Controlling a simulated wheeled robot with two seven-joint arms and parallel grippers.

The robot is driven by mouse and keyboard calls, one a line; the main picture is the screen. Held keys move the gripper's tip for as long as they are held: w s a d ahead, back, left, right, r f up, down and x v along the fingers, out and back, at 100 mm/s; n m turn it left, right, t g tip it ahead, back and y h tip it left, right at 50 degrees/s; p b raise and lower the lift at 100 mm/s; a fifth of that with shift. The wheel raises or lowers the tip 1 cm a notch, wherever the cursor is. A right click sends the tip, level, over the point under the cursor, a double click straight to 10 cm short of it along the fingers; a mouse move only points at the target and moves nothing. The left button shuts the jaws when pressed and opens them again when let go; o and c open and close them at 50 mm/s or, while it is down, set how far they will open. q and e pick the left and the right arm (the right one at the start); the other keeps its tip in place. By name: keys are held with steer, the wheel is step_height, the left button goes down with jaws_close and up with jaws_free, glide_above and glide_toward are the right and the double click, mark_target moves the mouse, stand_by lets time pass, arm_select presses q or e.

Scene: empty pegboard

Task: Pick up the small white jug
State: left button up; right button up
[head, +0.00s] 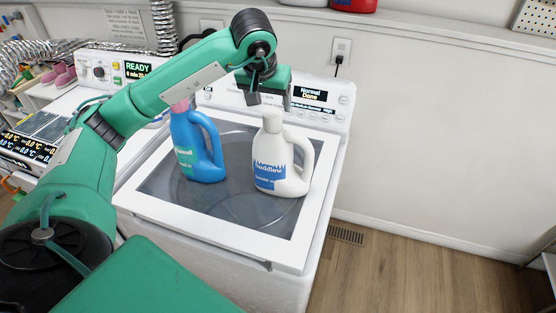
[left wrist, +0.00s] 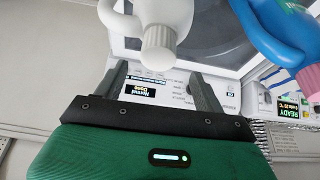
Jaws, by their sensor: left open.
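The small white jug (head: 283,158) stands upright on the glass lid of the washer, with a white cap and a blue label. Its handle is on the right in the head view. In the left wrist view the white jug (left wrist: 160,20) shows at the top, its ribbed cap just beyond the fingertips. My left gripper (head: 271,98) is open, with its fingers pointing down above and behind the jug's cap. In the left wrist view the left gripper (left wrist: 160,80) has its fingers apart with nothing between them. My right gripper is in neither view.
A blue jug (head: 198,148) with a pink cap stands left of the white jug on the lid (head: 150,195). It also shows in the left wrist view (left wrist: 275,35). The control panel (head: 325,97) rises behind. Open floor (head: 400,265) lies to the right.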

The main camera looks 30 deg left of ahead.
mark_target(272, 113)
arm_select(q)
steer(key=shift+w+f, duration=0.1)
steer(key=shift+f, duration=0.25)
steer(key=shift+w+f+p, duration=0.15)
steer(key=shift+f+p, duration=0.45)
steer(key=shift+p, duration=0.1)
steer(key=p+x, duration=0.1)
steer(key=x, duration=0.2)
steer(key=shift+d, duration=0.15)
steer(key=shift+f+p, duration=0.3)
steer(key=shift+f, duration=0.2)
steer(key=shift+r, duration=0.15)
jaws_close()
